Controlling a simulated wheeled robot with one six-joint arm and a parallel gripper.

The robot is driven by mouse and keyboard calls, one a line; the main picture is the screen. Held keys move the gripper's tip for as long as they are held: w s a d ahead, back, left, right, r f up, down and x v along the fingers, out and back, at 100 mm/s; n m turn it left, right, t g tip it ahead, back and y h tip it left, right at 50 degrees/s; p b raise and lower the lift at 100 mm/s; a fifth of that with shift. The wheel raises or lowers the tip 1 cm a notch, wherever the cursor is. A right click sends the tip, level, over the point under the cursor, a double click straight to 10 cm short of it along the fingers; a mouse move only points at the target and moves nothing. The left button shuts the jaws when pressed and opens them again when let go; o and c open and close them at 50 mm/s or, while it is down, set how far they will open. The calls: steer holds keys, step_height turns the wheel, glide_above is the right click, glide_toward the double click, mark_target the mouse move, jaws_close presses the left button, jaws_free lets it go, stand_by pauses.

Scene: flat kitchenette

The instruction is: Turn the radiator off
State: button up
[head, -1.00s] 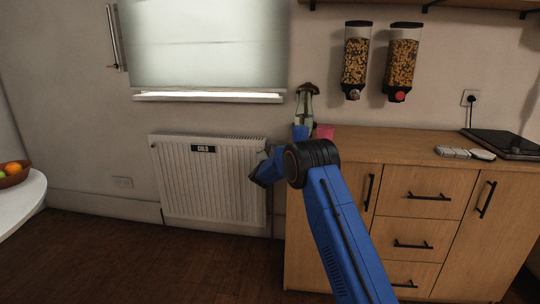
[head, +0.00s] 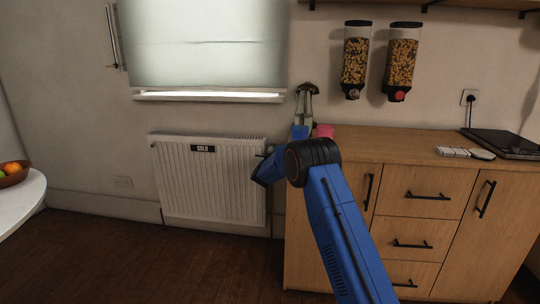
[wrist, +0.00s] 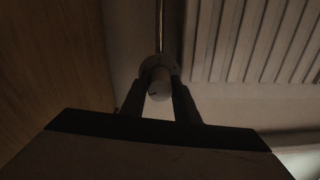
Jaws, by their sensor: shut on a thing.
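The white radiator (head: 210,180) hangs on the wall below the window in the head view, with a dark label that appears to read COLD (head: 203,148). Its ribbed panel also shows at the upper right of the wrist view (wrist: 255,40). A pale round valve knob (wrist: 159,90) with a small dark mark sits on a thin pipe beside the panel. My gripper (wrist: 160,101) is shut on this knob, one dark finger on each side. In the head view my blue arm hides the knob and the fingertips.
A wooden cabinet (head: 330,215) stands close to the right of the radiator, leaving a narrow gap. Its counter holds a pink item (head: 325,131) and a bottle-like object (head: 304,105). A white round table (head: 25,205) is at the far left. The floor before the radiator is clear.

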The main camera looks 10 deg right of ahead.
steer(key=n, duration=0.7)
steer(key=shift+f, duration=0.15)
steer(key=n, duration=0.7)
steer(key=shift+s, duration=0.1)
steer(key=shift+d, duration=0.1)
stand_by(0.3)
steer(key=o, duration=1.1)
steer(key=shift+c, duration=0.2)
steer(key=shift+r, duration=0.2)
steer(key=v, duration=1.7)
steer(key=shift+s, duration=0.15)
steer(key=shift+r, duration=0.1)
